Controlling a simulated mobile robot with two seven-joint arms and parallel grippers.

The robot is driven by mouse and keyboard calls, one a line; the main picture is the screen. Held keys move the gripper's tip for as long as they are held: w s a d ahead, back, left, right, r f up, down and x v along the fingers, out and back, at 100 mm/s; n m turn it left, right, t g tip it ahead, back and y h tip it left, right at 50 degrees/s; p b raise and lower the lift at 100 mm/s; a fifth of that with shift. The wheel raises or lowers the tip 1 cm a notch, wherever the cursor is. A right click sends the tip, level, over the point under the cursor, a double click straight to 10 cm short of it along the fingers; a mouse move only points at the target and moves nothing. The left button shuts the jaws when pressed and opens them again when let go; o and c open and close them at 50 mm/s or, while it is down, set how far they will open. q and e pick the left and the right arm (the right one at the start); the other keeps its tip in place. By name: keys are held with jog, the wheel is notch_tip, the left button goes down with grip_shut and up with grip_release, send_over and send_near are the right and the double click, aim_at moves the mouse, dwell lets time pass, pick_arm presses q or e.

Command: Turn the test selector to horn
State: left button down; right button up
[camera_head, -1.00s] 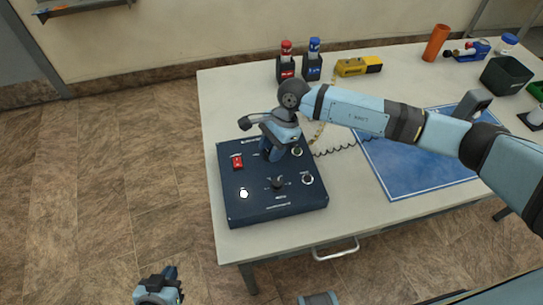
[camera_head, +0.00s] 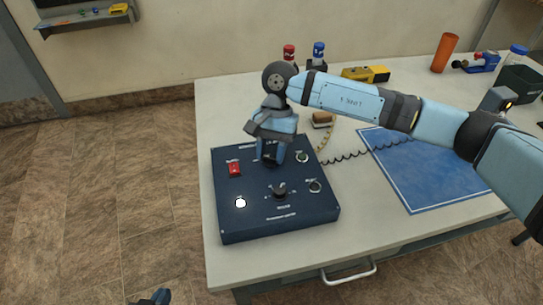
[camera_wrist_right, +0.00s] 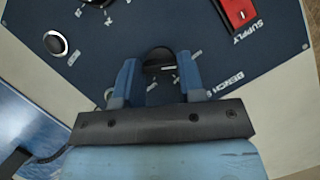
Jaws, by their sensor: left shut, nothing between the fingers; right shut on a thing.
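A dark blue control panel (camera_head: 250,222) lies on the table with a red supply switch (camera_head: 235,168), a white button (camera_head: 240,202) and dials. My right gripper (camera_head: 271,158) points down at the panel's back part, shut on a black selector knob. In the right wrist view the knob (camera_wrist_right: 158,58) sits between the two blue fingers, with several small labels around it. I cannot read horn or the pointer's setting. A second black knob (camera_head: 280,191) is free at the panel's front. My left gripper (camera_head: 150,298) is shut and empty at the bottom edge, mostly cut off.
A blue mat (camera_head: 425,175) lies right of the panel, with a coiled cord (camera_head: 345,157) between. A small brown block (camera_head: 322,119) stands behind the panel. Red and blue bottles (camera_head: 289,54), a yellow device (camera_head: 366,74) and an orange cylinder (camera_head: 445,52) stand at the back.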

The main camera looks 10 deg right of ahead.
jog(key=shift+r, duration=0.1)
dwell(0.4)
jog(key=o, duration=0.9)
jog(key=shift+o, duration=0.2)
jog(key=v, duration=1.3)
jog(key=shift+r+p, duration=0.35)
jog(key=shift+p, duration=0.05)
jog(key=shift+w+d, duration=0.1)
jog(key=shift+w, duration=0.05)
